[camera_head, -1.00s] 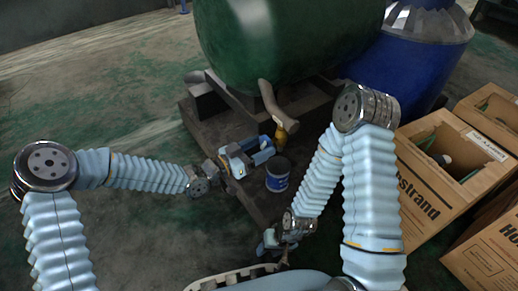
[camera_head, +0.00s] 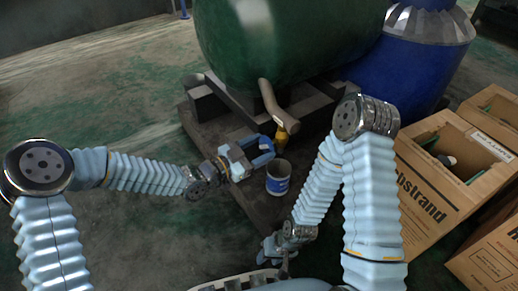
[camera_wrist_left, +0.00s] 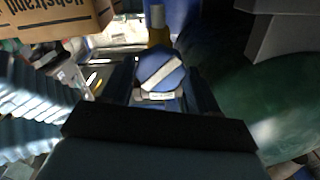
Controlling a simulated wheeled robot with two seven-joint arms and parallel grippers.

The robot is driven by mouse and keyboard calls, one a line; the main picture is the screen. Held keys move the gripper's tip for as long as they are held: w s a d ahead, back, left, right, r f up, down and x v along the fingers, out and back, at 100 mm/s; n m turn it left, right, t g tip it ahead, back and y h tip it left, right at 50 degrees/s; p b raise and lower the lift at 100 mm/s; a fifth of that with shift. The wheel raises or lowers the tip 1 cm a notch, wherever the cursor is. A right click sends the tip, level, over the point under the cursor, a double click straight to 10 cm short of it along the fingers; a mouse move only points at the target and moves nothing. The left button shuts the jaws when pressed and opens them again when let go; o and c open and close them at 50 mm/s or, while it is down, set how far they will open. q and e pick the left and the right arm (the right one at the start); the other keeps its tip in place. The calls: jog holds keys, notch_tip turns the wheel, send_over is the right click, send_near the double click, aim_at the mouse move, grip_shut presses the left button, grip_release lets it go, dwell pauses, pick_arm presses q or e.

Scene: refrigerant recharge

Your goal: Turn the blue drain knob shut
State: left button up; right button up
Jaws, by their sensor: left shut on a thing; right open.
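The blue drain knob (camera_wrist_left: 162,72), with a pale bar across its face, sits between the dark fingers of my left gripper (camera_wrist_left: 161,88) in the left wrist view. A yellow fitting (camera_wrist_left: 157,28) shows just beyond it. In the head view my left gripper (camera_head: 266,150) is shut on the knob, beside the yellow fitting (camera_head: 281,133) at the end of the drain pipe (camera_head: 270,102). The fingers mostly hide the knob there. My right gripper (camera_head: 275,256) is open, low in the head view, away from the knob.
The green tank (camera_head: 285,45) rests on a dark stand above. A blue drum (camera_head: 405,70) and cardboard boxes (camera_head: 425,205) stand at right. Open floor (camera_head: 100,110) lies at left.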

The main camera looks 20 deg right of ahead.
pick_arm(q)
jog(key=m, duration=0.4)
jog(key=m, duration=0.3)
jog(key=shift+m, duration=0.4)
jog(key=o, duration=1.1)
jog(key=shift+c, duration=0.2)
jog(key=v, duration=0.7)
